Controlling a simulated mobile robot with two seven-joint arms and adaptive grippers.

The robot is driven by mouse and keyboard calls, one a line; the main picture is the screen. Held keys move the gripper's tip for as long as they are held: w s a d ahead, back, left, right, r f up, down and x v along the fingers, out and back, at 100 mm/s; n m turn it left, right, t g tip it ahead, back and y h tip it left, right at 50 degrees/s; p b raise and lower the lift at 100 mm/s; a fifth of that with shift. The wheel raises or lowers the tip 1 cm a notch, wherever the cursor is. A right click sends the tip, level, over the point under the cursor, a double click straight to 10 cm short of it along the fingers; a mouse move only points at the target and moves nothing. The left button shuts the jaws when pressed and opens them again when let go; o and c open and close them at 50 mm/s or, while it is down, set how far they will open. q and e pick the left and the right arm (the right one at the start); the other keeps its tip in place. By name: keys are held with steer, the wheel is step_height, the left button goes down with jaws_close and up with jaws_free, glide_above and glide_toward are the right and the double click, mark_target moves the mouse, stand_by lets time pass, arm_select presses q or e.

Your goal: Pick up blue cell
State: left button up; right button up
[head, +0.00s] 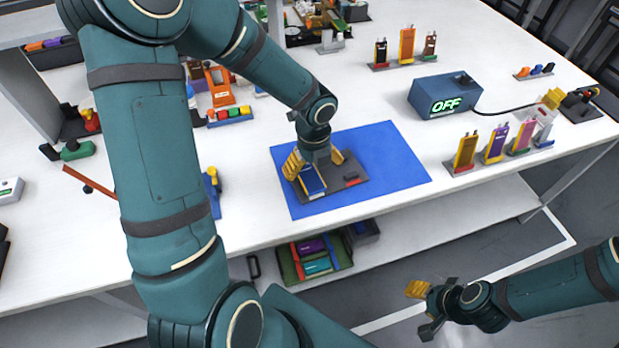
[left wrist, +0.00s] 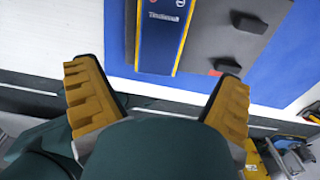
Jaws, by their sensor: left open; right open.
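The blue cell (head: 312,181) lies in a dark grey fixture (head: 335,184) on the blue mat (head: 393,160). In the left wrist view the blue cell (left wrist: 160,38) shows a dark blue face with white print and a yellow strip along its edge; its top is cut off by the frame. My left gripper (head: 315,164) is over the fixture with its yellow fingers spread on either side of the cell. In the left wrist view the left gripper (left wrist: 159,78) is open and empty, with the cell's near end between and beyond the fingertips. My right gripper (head: 422,308) is open and empty, off the table's front edge.
A box reading OFF (head: 445,96) stands behind the mat to the right. Several upright cells in stands (head: 495,145) are at the right. A bin of coloured items (head: 313,258) sits on the lower shelf. The mat's right part is clear.

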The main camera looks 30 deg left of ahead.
mark_target(312, 181)
arm_select(q)
step_height(312, 181, down, 4)
steer(key=shift+s+f+b, duration=0.1)
steer(key=shift+b, duration=0.75)
steer(key=shift+f, duration=0.15)
steer(key=shift+f, duration=0.25)
steer(key=c, duration=1.2)
